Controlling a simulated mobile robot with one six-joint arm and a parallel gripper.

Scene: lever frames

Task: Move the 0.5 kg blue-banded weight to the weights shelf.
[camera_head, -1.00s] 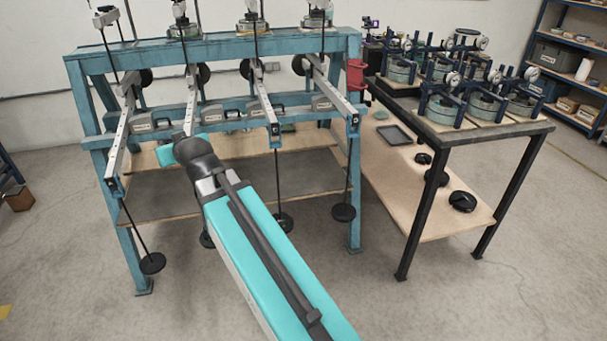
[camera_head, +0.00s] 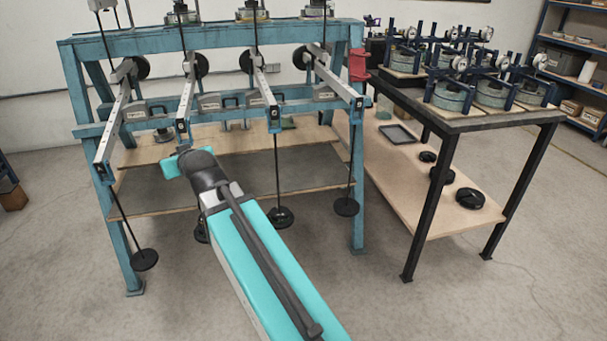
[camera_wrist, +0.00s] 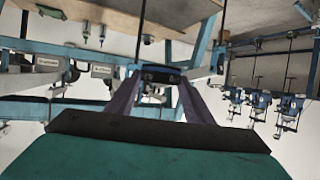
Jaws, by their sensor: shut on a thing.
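I cannot make out a blue band on any weight. Black disc weights (camera_head: 281,217) hang on rods from the teal lever frame, among them one at the far left (camera_head: 144,259) and one at the right (camera_head: 346,206). My teal arm reaches toward the frame, and its end hides my gripper in the head view. In the wrist view my gripper (camera_wrist: 161,82) has its two fingers apart around a dark, blue-edged piece (camera_wrist: 160,74). It is shut on this piece, which I cannot identify. I cannot tell which surface is the weights shelf.
Right of the frame stands a dark-legged table (camera_head: 500,118) with dial instruments on top. Its lower wooden shelf (camera_head: 405,180) bears a grey tray (camera_head: 397,134) and three black discs (camera_head: 470,198). A blue shelf rack (camera_head: 570,85) stands at the far right. The front floor is clear.

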